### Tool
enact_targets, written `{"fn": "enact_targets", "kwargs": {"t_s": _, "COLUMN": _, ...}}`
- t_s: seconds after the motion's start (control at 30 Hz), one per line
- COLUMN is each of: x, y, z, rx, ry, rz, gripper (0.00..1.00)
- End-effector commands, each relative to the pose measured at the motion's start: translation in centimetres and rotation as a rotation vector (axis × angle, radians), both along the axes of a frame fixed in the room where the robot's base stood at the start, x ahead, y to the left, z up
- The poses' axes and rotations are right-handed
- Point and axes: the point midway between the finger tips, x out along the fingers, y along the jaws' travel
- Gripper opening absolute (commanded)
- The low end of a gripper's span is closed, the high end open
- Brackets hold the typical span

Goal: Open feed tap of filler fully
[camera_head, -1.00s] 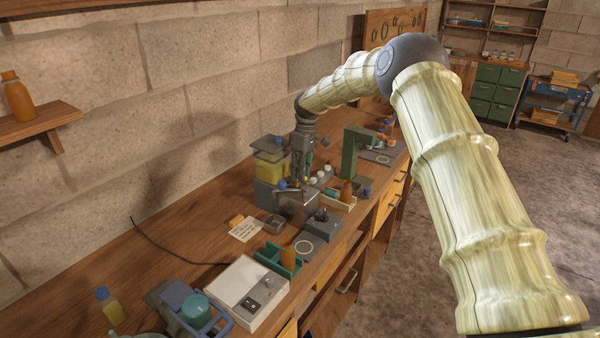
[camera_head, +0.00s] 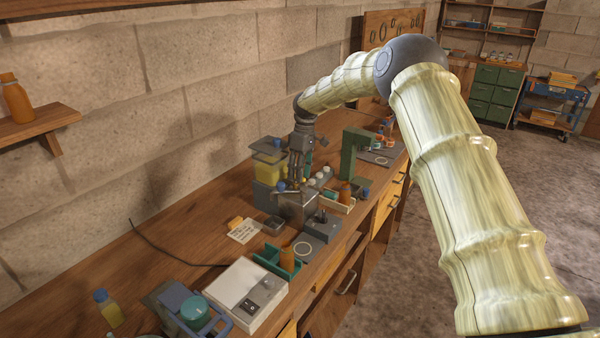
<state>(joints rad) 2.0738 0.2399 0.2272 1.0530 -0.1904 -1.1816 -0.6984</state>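The filler stands on the workbench around the middle of the view, with a grey metal box (camera_head: 298,203) in front and a yellow tank (camera_head: 268,165) behind it. My gripper (camera_head: 297,183) points down right at the filler, just above the grey box and in front of the yellow tank. A small blue part (camera_head: 281,186) shows left of the fingers. The feed tap cannot be made out clearly; my gripper may cover it. The fingers are too small here to tell whether they are open or shut, or whether they touch anything.
A green press-like stand (camera_head: 352,155) rises to the right of the filler. A tray with an amber bottle (camera_head: 345,191) lies between them. Nearer are a green holder (camera_head: 276,261), a white box with switches (camera_head: 246,292) and a black cable (camera_head: 165,250). The wall runs along the left.

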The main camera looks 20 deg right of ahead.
Motion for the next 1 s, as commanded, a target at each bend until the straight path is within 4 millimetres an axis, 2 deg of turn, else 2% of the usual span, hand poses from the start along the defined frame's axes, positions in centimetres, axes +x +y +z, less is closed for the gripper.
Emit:
{"fn": "enact_targets", "kwargs": {"t_s": 0.17, "x": 0.3, "y": -0.4, "z": 2.2, "rx": 0.000, "ry": -0.003, "rz": -0.002, "gripper": 0.37}}
{"fn": "enact_targets", "kwargs": {"t_s": 0.6, "x": 1.3, "y": -1.6, "z": 9.6, "rx": 0.001, "ry": -0.003, "rz": -0.002, "gripper": 0.37}}
{"fn": "enact_targets", "kwargs": {"t_s": 0.8, "x": 1.5, "y": -1.9, "z": 11.2, "rx": 0.000, "ry": -0.002, "rz": -0.001, "gripper": 0.37}}
{"fn": "enact_targets", "kwargs": {"t_s": 1.0, "x": 1.5, "y": -1.9, "z": 11.5, "rx": 0.001, "ry": -0.001, "rz": -0.001, "gripper": 0.37}}
